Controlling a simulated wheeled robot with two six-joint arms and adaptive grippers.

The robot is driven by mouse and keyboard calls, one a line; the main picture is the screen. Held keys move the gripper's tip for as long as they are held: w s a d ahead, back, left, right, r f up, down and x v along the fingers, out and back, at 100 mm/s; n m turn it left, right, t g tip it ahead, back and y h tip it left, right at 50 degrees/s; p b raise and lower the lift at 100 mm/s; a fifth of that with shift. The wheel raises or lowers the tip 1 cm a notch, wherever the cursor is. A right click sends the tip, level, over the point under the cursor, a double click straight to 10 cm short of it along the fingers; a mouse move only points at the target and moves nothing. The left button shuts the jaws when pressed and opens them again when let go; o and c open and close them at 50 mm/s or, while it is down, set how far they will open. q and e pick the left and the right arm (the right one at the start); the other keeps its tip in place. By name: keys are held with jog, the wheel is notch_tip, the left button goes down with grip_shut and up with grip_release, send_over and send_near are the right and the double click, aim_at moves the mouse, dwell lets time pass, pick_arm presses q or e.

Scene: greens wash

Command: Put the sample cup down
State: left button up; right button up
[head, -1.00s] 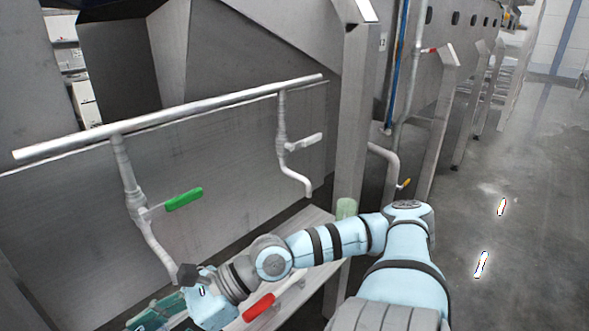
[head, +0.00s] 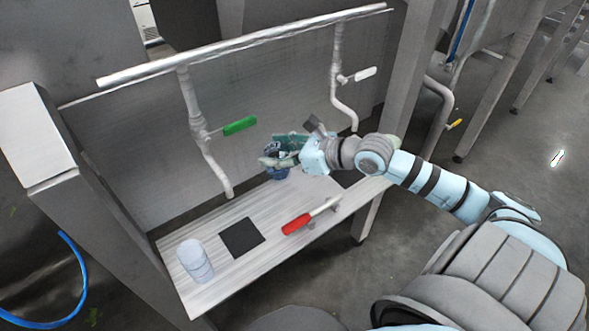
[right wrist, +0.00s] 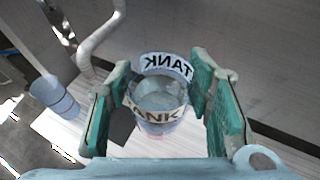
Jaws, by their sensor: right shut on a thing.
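The sample cup is a clear cup (right wrist: 160,112) with a "TANK" label, held between the green fingers of my right gripper (right wrist: 163,105). In the head view my right gripper (head: 283,150) is over the back of the pale shelf (head: 210,222), below the pipe rail, with the bluish cup (head: 277,173) partly showing under its fingers. I cannot tell whether the cup touches the shelf. A dark square pad (head: 242,237) lies bare on the shelf, left of the gripper. Another dark patch (head: 347,178) is partly hidden by my arm. My left gripper is out of view.
A banded pale cup (head: 195,262) stands at the shelf's left end. A greenish cup is partly hidden behind my wrist. A red-handled valve (head: 297,224) is at the front edge. Downpipes with a green handle (head: 240,126) and a white handle (head: 365,74) hang behind.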

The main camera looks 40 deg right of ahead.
jog(key=w+d+m+h, duration=0.1)
jog(key=w+d+m, duration=0.1)
jog(key=d, duration=0.1)
pick_arm(q)
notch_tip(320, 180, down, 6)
jog(key=b, duration=0.7)
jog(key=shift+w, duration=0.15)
pick_arm(e)
send_over(286, 210)
jog(key=shift+t, duration=0.3)
jog(key=shift+f, duration=9.65)
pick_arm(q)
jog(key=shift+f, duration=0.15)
pick_arm(e)
jog(key=shift+d+f, duration=0.1)
jog(key=o, duration=1.3)
jog(key=shift+o, duration=0.3)
